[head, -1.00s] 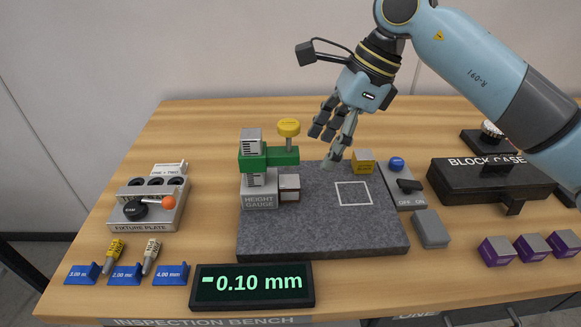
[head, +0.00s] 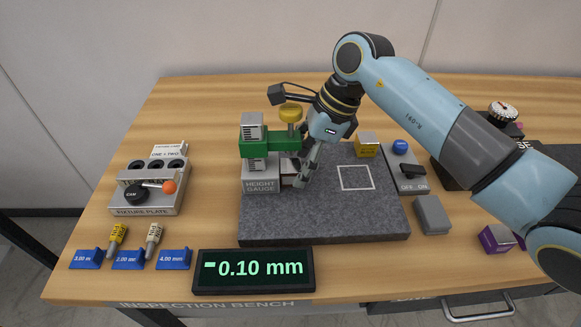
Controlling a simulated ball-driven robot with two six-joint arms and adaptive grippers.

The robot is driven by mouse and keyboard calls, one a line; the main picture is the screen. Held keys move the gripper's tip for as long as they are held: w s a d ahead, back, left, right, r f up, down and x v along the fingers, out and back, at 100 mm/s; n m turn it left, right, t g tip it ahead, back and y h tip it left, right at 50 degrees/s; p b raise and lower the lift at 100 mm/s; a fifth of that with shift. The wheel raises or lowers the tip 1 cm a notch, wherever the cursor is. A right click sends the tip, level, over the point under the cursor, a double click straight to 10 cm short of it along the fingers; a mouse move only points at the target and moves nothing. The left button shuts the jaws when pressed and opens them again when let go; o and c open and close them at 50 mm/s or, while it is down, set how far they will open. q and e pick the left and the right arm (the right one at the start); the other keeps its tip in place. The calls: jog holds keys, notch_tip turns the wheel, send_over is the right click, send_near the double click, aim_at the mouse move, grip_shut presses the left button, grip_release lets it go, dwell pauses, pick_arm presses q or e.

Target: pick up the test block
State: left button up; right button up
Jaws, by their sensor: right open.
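A small metal block (head: 287,181) stands on the granite plate (head: 330,222) against the right side of the height gauge (head: 261,183), under its green arm (head: 262,144). It looks like the test block, but I see no label on it. My right gripper (head: 302,180) is open, fingers pointing down, right beside the block and partly covering it. I cannot tell whether the fingers touch it. A yellow-topped block (head: 367,145) stands at the plate's back edge. My left gripper is not in view.
A yellow knob (head: 290,113) tops the gauge close to my gripper. A display (head: 254,270) reading -0.10 mm stands in front. A switch box (head: 408,172) and a grey block (head: 432,214) are right of the plate. The fixture plate (head: 150,190) stands left.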

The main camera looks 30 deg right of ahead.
jog(key=shift+f, duration=0.15)
grip_shut()
jog(key=shift+w, duration=0.1)
jog(key=shift+d, duration=0.1)
dwell(0.5)
